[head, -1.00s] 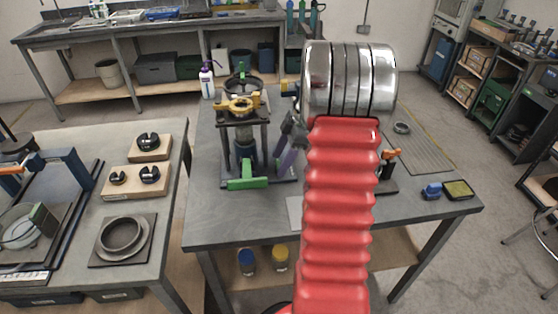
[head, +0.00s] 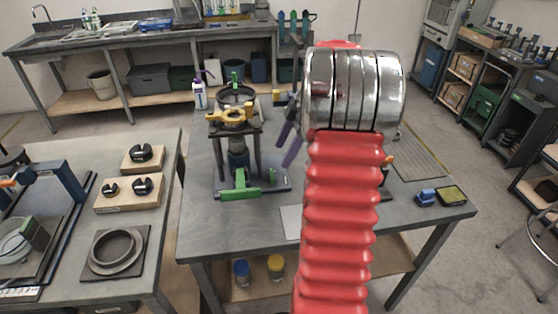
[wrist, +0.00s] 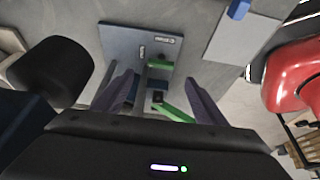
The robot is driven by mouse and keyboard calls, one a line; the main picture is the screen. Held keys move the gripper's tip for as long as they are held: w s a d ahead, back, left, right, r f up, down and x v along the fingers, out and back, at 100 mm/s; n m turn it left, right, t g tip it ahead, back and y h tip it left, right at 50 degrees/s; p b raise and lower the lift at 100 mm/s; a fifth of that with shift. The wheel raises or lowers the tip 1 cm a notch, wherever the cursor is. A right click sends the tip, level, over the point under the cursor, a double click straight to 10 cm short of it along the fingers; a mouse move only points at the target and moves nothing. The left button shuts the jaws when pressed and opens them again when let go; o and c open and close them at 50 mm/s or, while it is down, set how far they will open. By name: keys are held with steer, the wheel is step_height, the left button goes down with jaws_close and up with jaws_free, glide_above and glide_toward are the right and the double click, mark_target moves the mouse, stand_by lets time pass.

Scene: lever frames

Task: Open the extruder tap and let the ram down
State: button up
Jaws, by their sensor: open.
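The extruder (head: 238,150) stands upright on the middle bench, with a gold ring (head: 232,115) and a dark round top above dark posts. A green bar (head: 240,193) lies at the front of its base, and a smaller green piece (head: 271,176) is to its right. My gripper (head: 282,154) is to the right of the posts, its purple fingers apart and empty. In the wrist view, my open gripper (wrist: 160,77) is over the base plate (wrist: 120,45). A green piece (wrist: 159,64) and a slanted green bar (wrist: 172,112) show between the fingers, apart from them. Which green part is the tap is unclear.
My red arm hides the middle of the bench. A blue block (head: 426,197) and a yellow-green pad (head: 451,194) lie at its right end. A spray bottle (head: 200,92) stands behind the extruder. The left bench (head: 70,150) holds wooden blocks and rings. The bench front is clear.

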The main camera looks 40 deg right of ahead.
steer(key=v, duration=0.5)
steer(key=shift+d+r, duration=0.15)
steer(key=shift+r, duration=0.05)
steer(key=shift+s, duration=0.15)
stand_by(0.3)
